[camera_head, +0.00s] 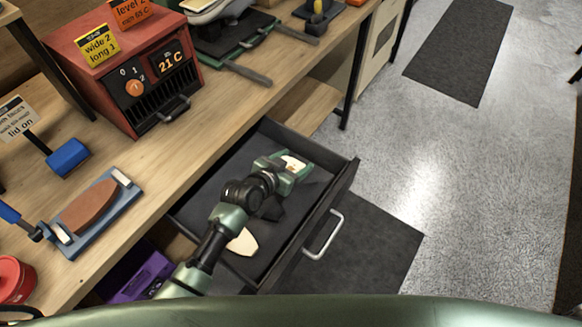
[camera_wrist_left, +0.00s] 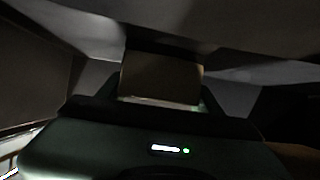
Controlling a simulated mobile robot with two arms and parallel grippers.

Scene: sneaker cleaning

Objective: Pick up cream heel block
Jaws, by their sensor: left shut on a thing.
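My left gripper (camera_head: 287,170) reaches into the open dark drawer (camera_head: 347,182), near its far end. It is shut on the cream heel block (camera_head: 294,163), whose pale top shows between the green fingers. In the left wrist view the block (camera_wrist_left: 160,78) appears as a dim brownish shape between the fingers. That view is dark, so I cannot tell whether the block touches the drawer floor. My right gripper is not in view.
Another cream flat piece (camera_head: 243,242) lies in the drawer beside my left arm. The wooden bench (camera_head: 160,160) carries a red heater box (camera_head: 125,65) and a blue-framed sharpening stone (camera_head: 90,207). A purple box (camera_head: 140,277) sits below the bench.

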